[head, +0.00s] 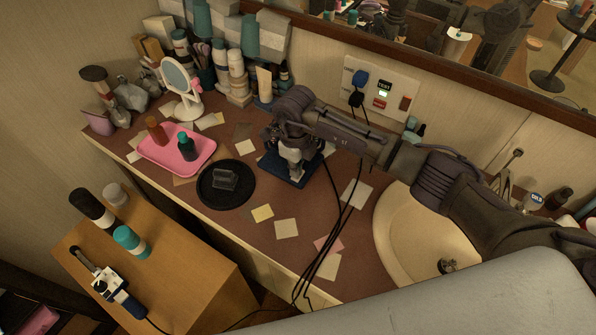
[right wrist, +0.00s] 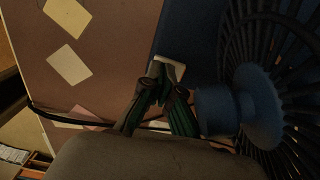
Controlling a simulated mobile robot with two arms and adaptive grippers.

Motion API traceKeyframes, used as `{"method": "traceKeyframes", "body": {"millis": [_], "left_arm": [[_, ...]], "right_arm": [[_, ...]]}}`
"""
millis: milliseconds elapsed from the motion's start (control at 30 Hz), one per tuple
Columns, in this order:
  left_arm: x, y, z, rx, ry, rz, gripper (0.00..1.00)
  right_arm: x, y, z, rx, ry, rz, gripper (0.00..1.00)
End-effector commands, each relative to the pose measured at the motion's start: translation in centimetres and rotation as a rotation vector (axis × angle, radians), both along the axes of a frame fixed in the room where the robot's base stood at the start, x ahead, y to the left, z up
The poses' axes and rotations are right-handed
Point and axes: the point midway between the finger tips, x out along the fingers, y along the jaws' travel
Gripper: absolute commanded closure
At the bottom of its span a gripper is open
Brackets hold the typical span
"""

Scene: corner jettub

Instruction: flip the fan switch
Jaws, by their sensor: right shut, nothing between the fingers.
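The fan shows in the right wrist view as a dark round cage (right wrist: 265,40) with a blue hub (right wrist: 250,108) at the right. A small pale switch-like piece (right wrist: 170,70) sits on its dark blue base, just beyond my fingertips. In the head view the dark blue base (head: 272,168) lies on the counter under my right gripper (head: 295,172), and my arm hides much of the fan. My right gripper is shut and empty, its fingertips (right wrist: 165,92) close to the pale piece. I cannot tell if they touch. My left gripper is not in view.
A round black tray (head: 212,201) and a pink tray (head: 199,161) with bottles stand left of the fan. A sink (head: 411,235) lies to the right. Black cables (head: 318,255) run over the counter's front edge. A wall outlet panel (head: 404,88) is behind.

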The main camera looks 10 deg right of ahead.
Motion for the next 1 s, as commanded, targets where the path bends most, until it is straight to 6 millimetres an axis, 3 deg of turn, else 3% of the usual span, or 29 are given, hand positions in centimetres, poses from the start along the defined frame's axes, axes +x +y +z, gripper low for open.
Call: {"method": "traceKeyframes", "body": {"millis": [633,1000], "left_arm": [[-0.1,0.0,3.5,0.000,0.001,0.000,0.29],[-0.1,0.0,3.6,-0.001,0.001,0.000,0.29]], "right_arm": [[0.0,0.0,5.6,-0.001,-0.001,0.001,1.00],[0.0,0.0,5.9,0.000,0.000,0.001,1.00]]}}
